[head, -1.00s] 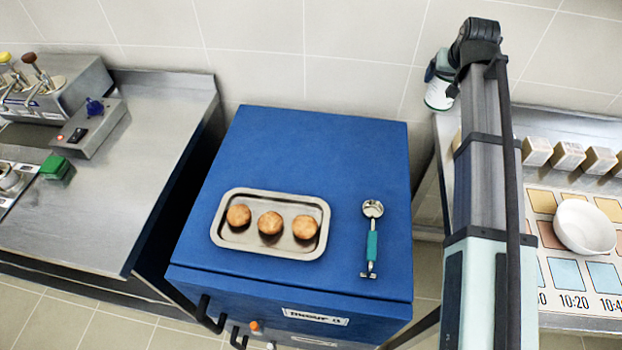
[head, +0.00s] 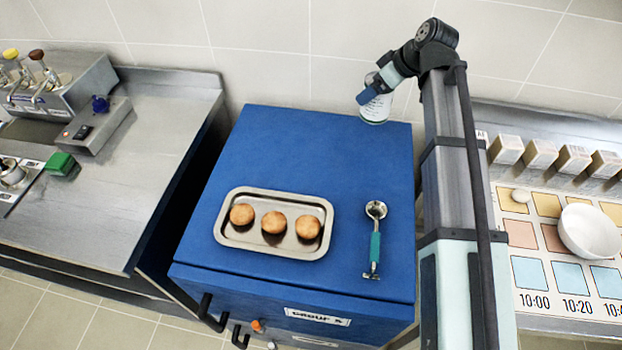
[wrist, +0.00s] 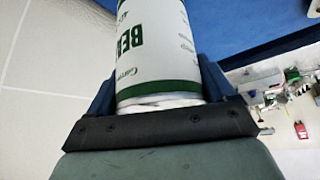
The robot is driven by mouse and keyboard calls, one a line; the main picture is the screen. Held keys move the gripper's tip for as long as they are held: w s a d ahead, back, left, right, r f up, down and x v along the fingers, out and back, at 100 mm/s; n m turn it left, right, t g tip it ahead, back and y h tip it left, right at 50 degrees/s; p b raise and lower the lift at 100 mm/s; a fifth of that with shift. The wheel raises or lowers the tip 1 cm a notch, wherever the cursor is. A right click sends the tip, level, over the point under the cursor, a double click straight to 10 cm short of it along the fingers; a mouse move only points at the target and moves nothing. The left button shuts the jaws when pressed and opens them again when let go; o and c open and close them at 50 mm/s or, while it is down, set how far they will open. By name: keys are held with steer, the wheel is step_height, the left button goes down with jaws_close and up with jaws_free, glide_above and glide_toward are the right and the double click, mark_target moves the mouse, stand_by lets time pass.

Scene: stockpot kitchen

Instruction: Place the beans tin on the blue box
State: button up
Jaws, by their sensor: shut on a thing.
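The beans tin (wrist: 158,45), white with green bands and green lettering, fills the middle of the wrist view between the fingers of my gripper (wrist: 155,95). My gripper is shut on it. In the head view the tin (head: 374,110) shows partly behind my gripper (head: 368,95), over the back right part of the blue box (head: 290,140). I cannot tell whether the tin touches the box top. The blue box has a broad flat top.
A metal tray (head: 232,243) with three round brown buns lies on the box's front half. A scoop with a teal handle (head: 375,250) lies right of it. The back of the top is clear. A white bowl (head: 588,230) stands on the right counter.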

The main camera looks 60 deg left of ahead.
mark_target(390, 105)
steer(key=shift+d+n+g, duration=0.1)
steer(key=shift+n+g, duration=0.2)
steer(key=shift+n, duration=0.4)
steer(key=shift+s+f, duration=0.1)
steer(key=shift+f, duration=4.95)
steer(key=shift+f, duration=0.15)
steer(key=o, duration=1.3)
steer(key=shift+c, duration=0.2)
steer(key=v, duration=1.2)
steer(key=shift+r, duration=0.25)
